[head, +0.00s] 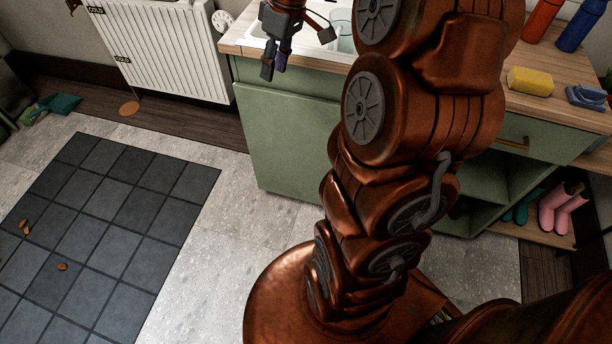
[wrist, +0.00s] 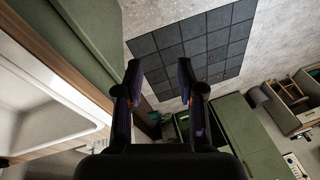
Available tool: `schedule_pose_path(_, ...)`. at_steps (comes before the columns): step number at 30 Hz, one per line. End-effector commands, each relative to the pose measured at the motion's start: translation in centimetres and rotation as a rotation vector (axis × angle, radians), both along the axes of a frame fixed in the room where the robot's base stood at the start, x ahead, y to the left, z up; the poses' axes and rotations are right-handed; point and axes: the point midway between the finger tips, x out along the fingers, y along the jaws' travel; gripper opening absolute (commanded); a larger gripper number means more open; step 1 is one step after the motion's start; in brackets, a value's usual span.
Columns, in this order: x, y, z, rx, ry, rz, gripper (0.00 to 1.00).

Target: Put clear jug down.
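A clear, faintly green-tinted vessel, which looks like the clear jug (head: 346,44), shows at the white sink in the head view. My arm hides its right part, and I cannot tell whether it stands in the basin or on the rim. My gripper (head: 275,68) is left of it and apart from it, over the counter's front left edge, pointing down. In the wrist view my gripper (wrist: 160,74) has its two fingers spread, with only floor visible between them. The jug does not show in the wrist view.
The white sink (head: 257,33) is set in a wooden counter (head: 236,46) above green cabinets (head: 290,140). A yellow sponge (head: 530,81), a blue item (head: 586,97), a red bottle (head: 541,20) and a blue bottle (head: 582,26) occupy the right counter. A radiator (head: 165,50) stands left.

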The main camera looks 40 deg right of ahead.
Motion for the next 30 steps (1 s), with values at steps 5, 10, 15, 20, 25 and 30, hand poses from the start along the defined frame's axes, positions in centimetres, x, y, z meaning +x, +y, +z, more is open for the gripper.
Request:
schedule_pose_path(5,-5.7,6.7,-1.0,-0.037,0.113,-0.034,0.38)
schedule_pose_path(10,-12.1,10.8,-2.6,-0.095,0.219,-0.094,0.38)
schedule_pose_path(15,-18.9,13.0,-4.6,-0.173,0.307,-0.177,0.38)
schedule_pose_path(20,-23.9,13.6,-6.1,-0.235,0.358,-0.255,0.38)
schedule_pose_path(25,-26.6,13.5,-7.1,-0.271,0.383,-0.304,0.38)
schedule_pose_path(30,-27.0,13.5,-7.2,-0.277,0.388,-0.316,0.38)
